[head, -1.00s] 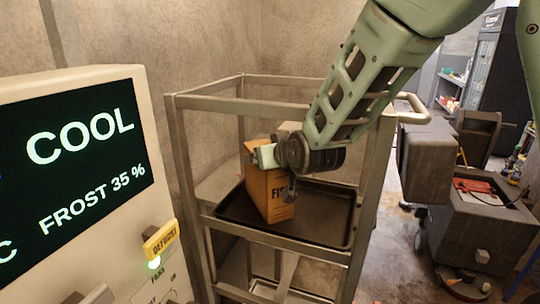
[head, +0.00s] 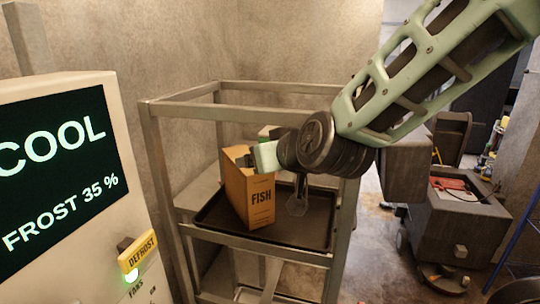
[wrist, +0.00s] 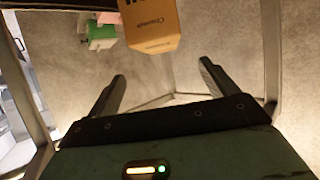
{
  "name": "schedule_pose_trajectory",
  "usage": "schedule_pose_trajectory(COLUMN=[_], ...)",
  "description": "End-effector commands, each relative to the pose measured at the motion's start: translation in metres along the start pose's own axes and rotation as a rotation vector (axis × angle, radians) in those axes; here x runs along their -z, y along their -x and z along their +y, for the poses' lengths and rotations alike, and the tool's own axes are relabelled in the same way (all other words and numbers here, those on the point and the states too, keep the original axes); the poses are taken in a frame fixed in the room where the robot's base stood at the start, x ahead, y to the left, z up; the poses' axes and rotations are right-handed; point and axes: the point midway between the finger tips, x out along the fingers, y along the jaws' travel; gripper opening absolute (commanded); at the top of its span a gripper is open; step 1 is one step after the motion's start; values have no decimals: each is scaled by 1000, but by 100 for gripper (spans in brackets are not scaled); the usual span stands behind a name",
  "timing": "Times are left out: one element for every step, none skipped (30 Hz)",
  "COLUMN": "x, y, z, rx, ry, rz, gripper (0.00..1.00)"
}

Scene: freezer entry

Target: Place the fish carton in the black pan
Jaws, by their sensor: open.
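The fish carton (head: 248,196) is an orange-brown box marked FISH. In the head view it stands upright, or nearly so, in the black pan (head: 300,232), toward the pan's left side. My gripper (head: 250,160) is by the carton's upper part, and the wrist partly covers the view there. In the wrist view my gripper (wrist: 162,72) has its two fingers spread with nothing between them. The carton (wrist: 152,25) shows beyond the fingertips, apart from them. The pan's back right part is hidden by my arm.
The pan rests on a shelf of a metal frame rack (head: 162,200) with upright posts and top rails around it. A control panel (head: 75,180) with a yellow DEFROST tag stands at the left. A grey cart (head: 460,225) is at the right. A green-and-white object (wrist: 100,35) shows beyond my gripper.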

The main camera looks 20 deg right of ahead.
Motion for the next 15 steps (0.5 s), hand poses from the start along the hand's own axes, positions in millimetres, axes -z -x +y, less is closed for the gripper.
schedule_pose_trajectory(x=[2,1,1,1,1,0,0,0,0,0,-1,-3,-6,-10,-19], y=[6,8,11,12,13,14,15,15,15,15,15,16,16,18,20], z=[0,0,0,0,0,0,0,0,0,0,-1,-4,-8,-13,-23], rx=[1,1,1,0,0,0,0,-1,-1,0,3,14,29,48,85], ry=[-3,-1,-1,-2,-1,0,0,1,1,1,1,3,4,8,16], rz=[1,1,1,1,0,0,0,0,0,-1,-4,-14,-27,-45,-82], gripper=[85,85,85,85,85,85,85,85,85,85,85,85,85,85,85])
